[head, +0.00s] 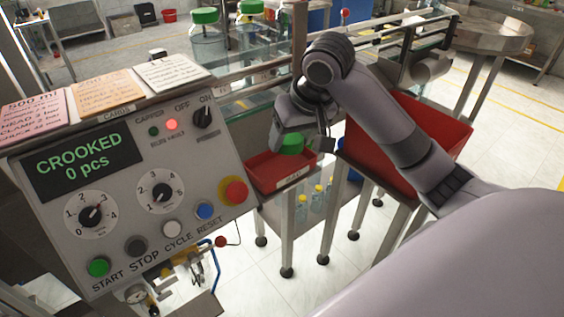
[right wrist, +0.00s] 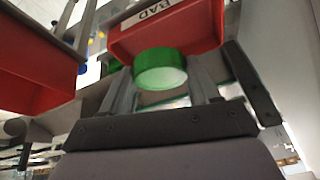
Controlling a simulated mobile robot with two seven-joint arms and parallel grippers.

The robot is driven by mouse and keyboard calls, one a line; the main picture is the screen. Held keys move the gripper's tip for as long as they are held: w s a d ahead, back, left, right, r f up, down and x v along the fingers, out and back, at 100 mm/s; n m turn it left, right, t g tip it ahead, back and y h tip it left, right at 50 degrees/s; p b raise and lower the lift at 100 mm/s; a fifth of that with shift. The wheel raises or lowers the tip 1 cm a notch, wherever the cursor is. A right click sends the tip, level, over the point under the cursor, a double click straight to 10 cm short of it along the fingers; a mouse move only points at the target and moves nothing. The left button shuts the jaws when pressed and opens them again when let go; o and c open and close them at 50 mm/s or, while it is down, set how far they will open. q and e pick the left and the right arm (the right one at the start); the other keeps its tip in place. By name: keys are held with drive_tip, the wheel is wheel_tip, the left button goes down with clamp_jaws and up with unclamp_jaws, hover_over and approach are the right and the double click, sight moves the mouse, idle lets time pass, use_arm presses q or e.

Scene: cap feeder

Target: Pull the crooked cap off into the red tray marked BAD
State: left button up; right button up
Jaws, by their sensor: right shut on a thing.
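A green cap (head: 291,141) is held in my right gripper (head: 288,146). In the right wrist view the cap (right wrist: 160,66) sits between the two fingers of my right gripper (right wrist: 163,92), with its pale inside showing. The red tray (head: 258,181) is low behind the control panel, and the cap shows over it in the head view. In the right wrist view the tray (right wrist: 198,28) carries a white label reading BAD. Whether the cap touches the tray is hard to tell. My left gripper is out of view.
A control panel (head: 125,205) with dials and buttons fills the left; its display (head: 78,165) reads CROOKED 0 pcs. A larger red bin (head: 440,125) stands to the right, partly behind my right arm. Green-capped jars (head: 205,30) stand behind the rails at the back.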

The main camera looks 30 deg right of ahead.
drive_tip(key=shift+f, duration=1.75)
drive_tip(key=o, duration=1.1)
drive_tip(key=shift+r, duration=0.1)
drive_tip(key=v, duration=0.6)
drive_tip(key=shift+s+r, duration=0.15)
drive_tip(key=shift+r, duration=0.25)
drive_tip(key=shift+s, duration=0.15)
